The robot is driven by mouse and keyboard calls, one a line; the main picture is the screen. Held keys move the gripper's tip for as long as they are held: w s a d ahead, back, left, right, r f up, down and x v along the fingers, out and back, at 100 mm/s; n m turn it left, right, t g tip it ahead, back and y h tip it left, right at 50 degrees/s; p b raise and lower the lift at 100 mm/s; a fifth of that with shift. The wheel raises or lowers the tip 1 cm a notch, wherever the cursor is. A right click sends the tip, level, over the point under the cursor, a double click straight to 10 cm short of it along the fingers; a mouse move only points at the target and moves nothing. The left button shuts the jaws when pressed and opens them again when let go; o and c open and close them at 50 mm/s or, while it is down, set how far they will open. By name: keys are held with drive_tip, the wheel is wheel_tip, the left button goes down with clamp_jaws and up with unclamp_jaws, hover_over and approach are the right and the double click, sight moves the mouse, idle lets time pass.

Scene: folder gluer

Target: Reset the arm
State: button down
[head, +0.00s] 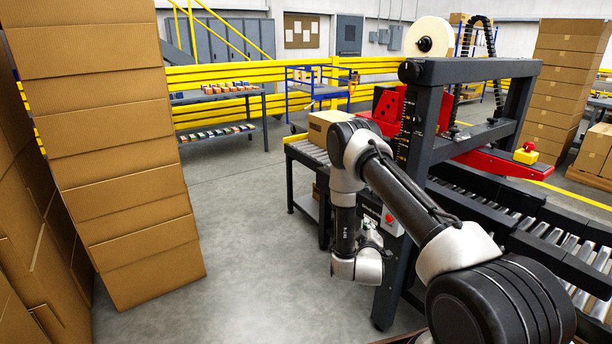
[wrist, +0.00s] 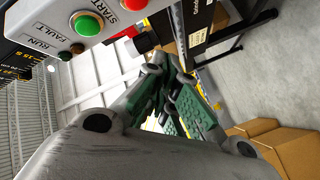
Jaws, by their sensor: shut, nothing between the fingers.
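My arm (head: 408,195) reaches over the roller conveyor side of the machine, bent down at the elbow, with its wrist (head: 357,266) low beside the machine's frame. In the wrist view my gripper (wrist: 160,66) is shut and empty, its green-padded fingers together. The fingertips are close to a control panel (wrist: 60,28) with a green button (wrist: 86,25), a red button (wrist: 133,4) and labels reading START, RUN and FAULT. I cannot tell whether the fingertips touch anything. In the head view the fingers are mostly hidden by the wrist.
The dark machine frame (head: 420,110) and roller conveyor (head: 590,255) stand close around the arm. A carton (head: 327,127) lies on the infeed rollers. A tall carton stack (head: 105,130) stands at left. The grey floor (head: 245,250) between is clear.

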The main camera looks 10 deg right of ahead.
drive_tip(key=s+a+f+m+g+y, duration=0.1)
drive_tip(key=s+f+g, duration=0.2)
drive_tip(key=f, duration=0.3)
drive_tip(key=s+a+f+m+g+y, duration=0.1)
drive_tip(key=s+f+g+y, duration=0.15)
drive_tip(key=f, duration=0.35)
drive_tip(key=s+a+r+m+g+y, duration=0.2)
drive_tip(key=s+a+g, duration=0.3)
drive_tip(key=s+g, duration=0.15)
drive_tip(key=s+r, duration=0.9)
drive_tip(key=r, duration=0.7)
drive_tip(key=s+r+y, duration=0.1)
drive_tip(key=s+r, duration=0.8)
drive_tip(key=r, duration=0.7)
drive_tip(key=s+r+m, duration=0.1)
drive_tip(key=s+r, duration=0.8)
drive_tip(key=r, duration=0.8)
drive_tip(key=shift+s+t, duration=0.3)
drive_tip(key=shift+y, duration=0.25)
